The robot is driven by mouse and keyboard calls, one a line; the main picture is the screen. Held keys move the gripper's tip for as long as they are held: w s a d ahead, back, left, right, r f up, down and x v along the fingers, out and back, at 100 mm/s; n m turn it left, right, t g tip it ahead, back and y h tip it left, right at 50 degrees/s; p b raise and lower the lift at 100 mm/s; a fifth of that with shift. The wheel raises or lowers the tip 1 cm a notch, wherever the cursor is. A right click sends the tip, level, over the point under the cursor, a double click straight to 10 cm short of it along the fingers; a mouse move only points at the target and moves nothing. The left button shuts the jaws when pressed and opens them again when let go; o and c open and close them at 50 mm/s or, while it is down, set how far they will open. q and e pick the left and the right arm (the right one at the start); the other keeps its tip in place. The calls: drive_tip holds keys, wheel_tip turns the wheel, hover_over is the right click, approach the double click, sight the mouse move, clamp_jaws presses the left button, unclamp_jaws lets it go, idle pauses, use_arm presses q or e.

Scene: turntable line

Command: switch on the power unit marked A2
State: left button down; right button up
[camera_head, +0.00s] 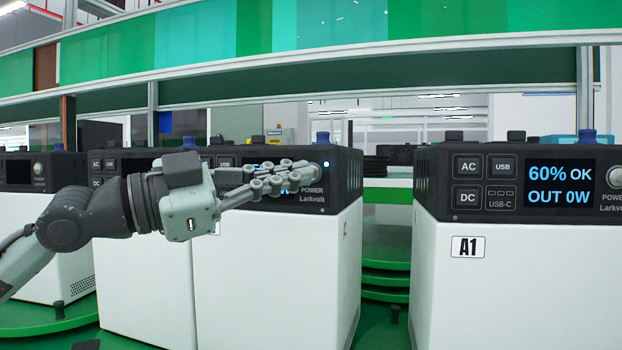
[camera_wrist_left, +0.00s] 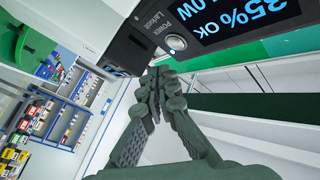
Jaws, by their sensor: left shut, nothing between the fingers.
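The power unit in the middle (camera_head: 290,260) has a white body and a black top panel. No A2 label shows on it; my left arm covers part of its front. Its screen is lit and reads 35% OK in the left wrist view (camera_wrist_left: 240,15). A small blue-white light (camera_head: 326,164) shows near the panel's right end. Its round silver power button (camera_wrist_left: 176,43) shows in the left wrist view. My left gripper (camera_head: 316,177) is shut and empty, its fingertips (camera_wrist_left: 163,76) close to the button; I cannot tell whether they touch. My right gripper is not in view.
A unit labelled A1 (camera_head: 467,246) stands to the right, its screen (camera_head: 560,185) reading 60% OK, OUT 0W. Other similar units stand to the left, one with a dark screen (camera_head: 19,172). A green turntable (camera_head: 385,295) shows in the gap between units. A rail (camera_head: 380,55) crosses above.

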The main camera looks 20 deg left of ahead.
use_arm(q)
drive_tip(key=shift+s+b, duration=0.75)
drive_tip(key=shift+s, duration=0.9)
